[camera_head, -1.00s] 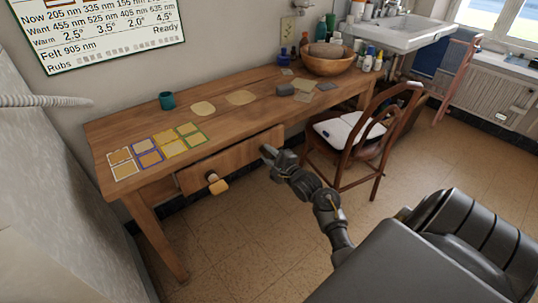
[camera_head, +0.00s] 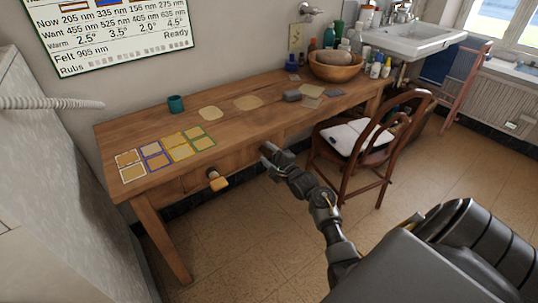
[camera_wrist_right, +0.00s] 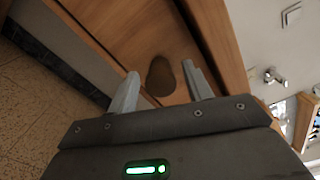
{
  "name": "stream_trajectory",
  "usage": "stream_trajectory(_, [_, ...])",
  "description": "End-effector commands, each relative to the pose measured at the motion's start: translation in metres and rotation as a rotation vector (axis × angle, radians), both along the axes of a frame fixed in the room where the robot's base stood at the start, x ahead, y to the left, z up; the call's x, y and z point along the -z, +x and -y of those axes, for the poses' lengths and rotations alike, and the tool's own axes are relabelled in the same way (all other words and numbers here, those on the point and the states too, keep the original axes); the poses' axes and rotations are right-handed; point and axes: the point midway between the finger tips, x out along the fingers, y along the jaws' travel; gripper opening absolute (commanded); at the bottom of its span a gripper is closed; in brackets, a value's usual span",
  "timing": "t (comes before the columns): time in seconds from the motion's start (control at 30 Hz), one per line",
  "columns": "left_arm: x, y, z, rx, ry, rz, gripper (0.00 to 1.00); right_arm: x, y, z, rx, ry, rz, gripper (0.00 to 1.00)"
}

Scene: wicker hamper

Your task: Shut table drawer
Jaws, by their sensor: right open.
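The wooden table (camera_head: 225,137) stands against the wall. Its drawer front (camera_head: 239,166) sits close under the tabletop edge; from here I cannot tell whether a small gap is left. A round knob (camera_head: 217,181) with a light wooden face sticks out from the drawer's left part. My right gripper (camera_head: 268,152) is at the right part of the drawer front. In the right wrist view the open gripper (camera_wrist_right: 160,85) has a brown rounded knob (camera_wrist_right: 160,76) between its fingers, which do not clamp it. My left gripper is not in view.
The floor (camera_head: 235,245) in front is clear.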

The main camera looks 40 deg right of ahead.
Motion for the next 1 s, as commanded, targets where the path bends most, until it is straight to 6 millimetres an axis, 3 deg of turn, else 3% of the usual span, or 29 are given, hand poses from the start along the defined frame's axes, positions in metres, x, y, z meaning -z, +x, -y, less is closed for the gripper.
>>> stream_trajectory(0.17, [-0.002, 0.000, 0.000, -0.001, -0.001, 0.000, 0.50, -0.001, -0.009, 0.000, 0.001, 0.000, 0.000, 0.50])
stream_trajectory(0.63, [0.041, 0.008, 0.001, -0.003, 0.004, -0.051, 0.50, 0.000, -0.093, -0.002, 0.001, 0.000, -0.003, 0.50])
stream_trajectory(0.8, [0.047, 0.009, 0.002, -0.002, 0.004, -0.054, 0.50, 0.000, -0.106, -0.002, 0.001, 0.000, 0.000, 0.50])
stream_trajectory(1.0, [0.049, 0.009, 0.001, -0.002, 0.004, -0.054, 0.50, 0.000, -0.108, -0.002, 0.000, 0.000, 0.001, 0.50])
